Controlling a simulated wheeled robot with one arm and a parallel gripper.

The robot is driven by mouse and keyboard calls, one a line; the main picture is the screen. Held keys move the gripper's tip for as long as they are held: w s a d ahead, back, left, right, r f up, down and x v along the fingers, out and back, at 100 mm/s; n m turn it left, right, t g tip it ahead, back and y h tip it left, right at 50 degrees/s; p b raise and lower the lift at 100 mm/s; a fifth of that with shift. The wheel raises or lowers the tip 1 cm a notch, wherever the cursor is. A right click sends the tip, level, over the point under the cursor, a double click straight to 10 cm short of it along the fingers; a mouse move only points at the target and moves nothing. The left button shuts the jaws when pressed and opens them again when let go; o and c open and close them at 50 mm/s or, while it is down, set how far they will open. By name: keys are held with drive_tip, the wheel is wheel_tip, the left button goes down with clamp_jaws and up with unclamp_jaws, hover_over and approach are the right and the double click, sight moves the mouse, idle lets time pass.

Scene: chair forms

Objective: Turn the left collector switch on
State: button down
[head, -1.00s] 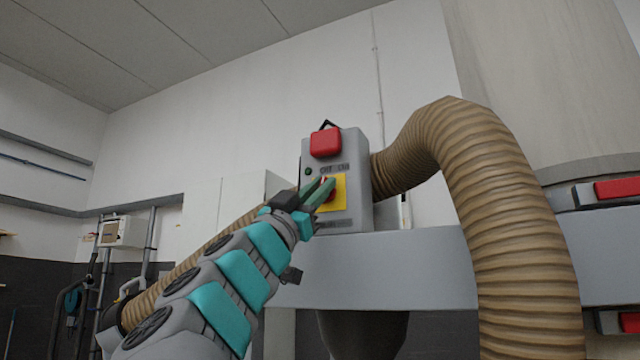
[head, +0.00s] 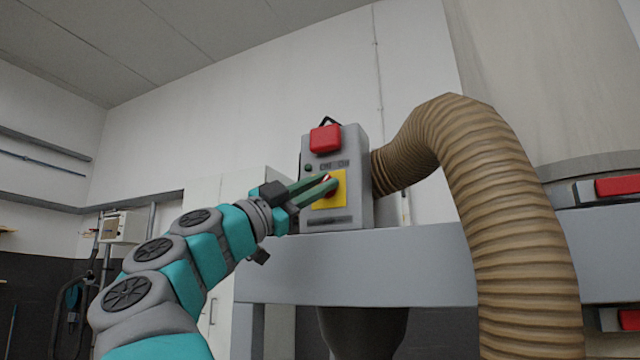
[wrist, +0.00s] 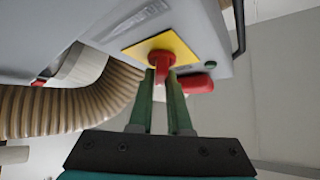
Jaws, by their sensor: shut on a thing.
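The collector switch box (head: 350,150) is a grey box with a red cap on its upper front and a yellow plate (head: 339,186) below. A red rotary knob (wrist: 160,62) sits on the yellow plate (wrist: 181,47) in the wrist view. My gripper (head: 328,184) reaches in from the left with its green fingers at the knob. In the wrist view the fingertips (wrist: 161,78) are shut on the knob's handle, one on each side. The fingers partly hide the knob in the head view.
A ribbed tan hose (head: 505,200) curves down at the right of the box. A grey beam (head: 400,268) runs below the box. A red part (head: 617,187) shows at the far right. A white wall stands behind.

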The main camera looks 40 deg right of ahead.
drive_tip(key=shift+w+d+f+m+g+y, duration=0.15)
drive_tip(key=shift+m+g+y, duration=0.25)
drive_tip(key=shift+m, duration=0.25)
drive_tip(key=shift+w+a+f+m+g+y, duration=0.1)
drive_tip(key=shift+m+g+y, duration=0.25)
drive_tip(key=shift+m, duration=0.3)
drive_tip(key=shift+s+r+m+y, duration=0.1)
drive_tip(key=shift+m+y, duration=0.15)
drive_tip(key=shift+m, duration=0.15)
drive_tip(key=c, duration=0.9)
unclamp_jaws()
drive_tip(key=shift+d+r, duration=0.1)
drive_tip(key=shift+o, duration=0.2)
drive_tip(key=v, duration=0.8)
drive_tip(key=shift+b, duration=0.35)
